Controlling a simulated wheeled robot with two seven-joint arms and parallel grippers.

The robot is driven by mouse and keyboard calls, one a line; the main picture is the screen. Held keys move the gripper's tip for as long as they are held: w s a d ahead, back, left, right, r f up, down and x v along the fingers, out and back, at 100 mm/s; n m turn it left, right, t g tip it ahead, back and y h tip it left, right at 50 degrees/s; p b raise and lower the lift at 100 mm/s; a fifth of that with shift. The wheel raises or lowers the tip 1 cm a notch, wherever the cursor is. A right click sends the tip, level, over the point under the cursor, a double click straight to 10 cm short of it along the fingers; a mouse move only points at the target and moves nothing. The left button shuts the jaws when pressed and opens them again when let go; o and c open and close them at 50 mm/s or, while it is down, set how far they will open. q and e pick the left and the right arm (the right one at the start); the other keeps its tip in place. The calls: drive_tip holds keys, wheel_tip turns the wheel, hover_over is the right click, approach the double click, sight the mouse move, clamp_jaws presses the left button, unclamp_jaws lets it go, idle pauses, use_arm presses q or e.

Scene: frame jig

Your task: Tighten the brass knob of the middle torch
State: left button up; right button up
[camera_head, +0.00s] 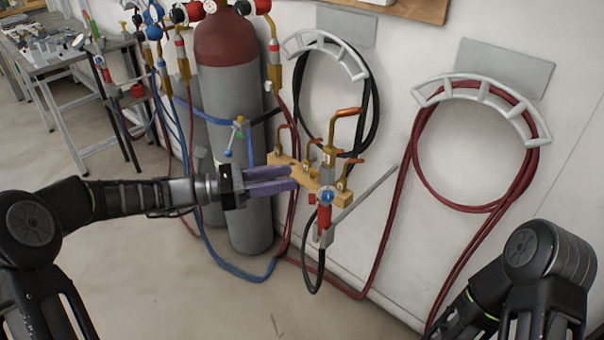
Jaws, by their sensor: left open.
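Several torches with copper-coloured bent tips stand in a tan rack bar (340,197) in the middle of the view. A tall brass torch (329,153) stands near its middle; I cannot tell surely which torch is the middle one. A blue round knob (327,196) and a red knob (312,198) show at the front, above a red handle (324,217). I cannot make out a brass knob clearly. My left gripper (294,178) has purple fingers, spread apart and pointing right, at the rack's left part. Whether they touch anything is unclear. My right gripper is out of view.
A grey gas cylinder (250,218) with a dark red top stands behind my left gripper. Red hoses hang on a white wall holder (485,88) at right. A blue hose (235,268) lies on the floor. A grey bar (370,192) sticks out right of the rack.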

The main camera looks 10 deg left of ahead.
sight(313, 173)
use_arm(q)
drive_tip(key=shift+x, duration=2.35)
drive_tip(key=shift+c, duration=0.3)
clamp_jaws()
